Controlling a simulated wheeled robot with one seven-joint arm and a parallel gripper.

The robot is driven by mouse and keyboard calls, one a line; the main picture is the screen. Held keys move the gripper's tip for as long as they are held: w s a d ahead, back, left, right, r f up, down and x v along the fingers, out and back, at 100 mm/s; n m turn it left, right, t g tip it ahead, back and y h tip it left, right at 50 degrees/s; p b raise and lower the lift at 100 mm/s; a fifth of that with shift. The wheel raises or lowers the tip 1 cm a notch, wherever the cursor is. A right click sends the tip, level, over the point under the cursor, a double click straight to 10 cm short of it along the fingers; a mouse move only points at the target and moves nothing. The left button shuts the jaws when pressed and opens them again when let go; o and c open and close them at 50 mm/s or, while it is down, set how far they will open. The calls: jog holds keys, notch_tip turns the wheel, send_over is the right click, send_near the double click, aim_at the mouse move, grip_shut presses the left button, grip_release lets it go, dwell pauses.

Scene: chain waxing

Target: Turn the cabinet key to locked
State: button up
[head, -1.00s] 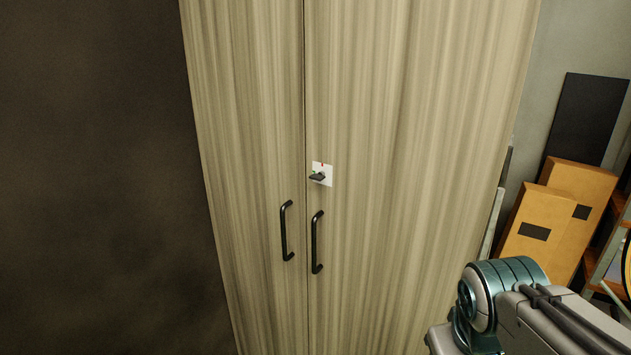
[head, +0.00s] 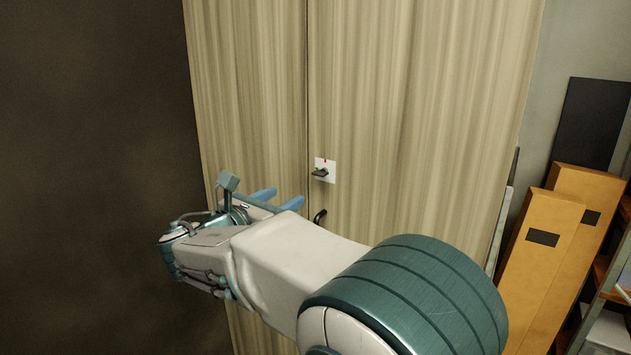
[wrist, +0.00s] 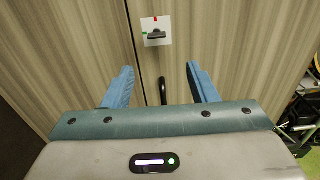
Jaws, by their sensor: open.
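The cabinet (head: 420,110) has two tall wood-grain doors with a dark seam between them. The dark key (head: 320,172) sits on a white plate (head: 330,165) on the right door, near the seam. In the wrist view the key (wrist: 157,35) lies roughly level, with a red mark above it and a green mark to its left on the plate (wrist: 150,24). My gripper (head: 278,197) is open and empty, with two blue fingers apart. In the wrist view my gripper (wrist: 160,78) is below the key and not touching it.
The right door's black handle (head: 320,217) shows only its top in the head view; my arm hides the rest. It also shows between the fingers in the wrist view (wrist: 163,91). Cardboard boxes (head: 545,250) and a dark panel stand at the right. A dark wall is at the left.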

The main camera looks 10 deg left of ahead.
aim_at(317, 175)
jog(key=p+x, duration=0.1)
jog(key=x, duration=0.3)
jog(key=p+x, duration=0.1)
jog(key=x, duration=0.4)
jog(key=p+x, duration=0.1)
jog(key=x, duration=0.3)
jog(key=shift+w+a+r, duration=0.1)
jog(key=shift+w+r, duration=0.15)
jog(key=shift+w, duration=0.1)
jog(key=shift+c, duration=0.3)
jog(key=c, duration=0.9)
